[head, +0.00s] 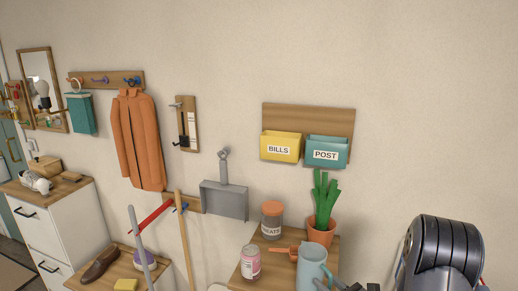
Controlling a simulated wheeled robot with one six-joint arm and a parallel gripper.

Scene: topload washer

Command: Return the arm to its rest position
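A rounded dark link of my arm (442,254), with ribbed black bands, rises at the bottom right corner. Only this upper part of the arm shows, in front of the beige wall. I cannot make out my gripper or its fingertips in the head view, nor whether it holds anything.
A small wooden table (240,279) at bottom centre bears a grey-blue jug (312,264), a pink can (250,262), a lidded jar (272,222) and a potted plant (321,228). A white cabinet (45,228) stands left. Wall space at the right is bare.

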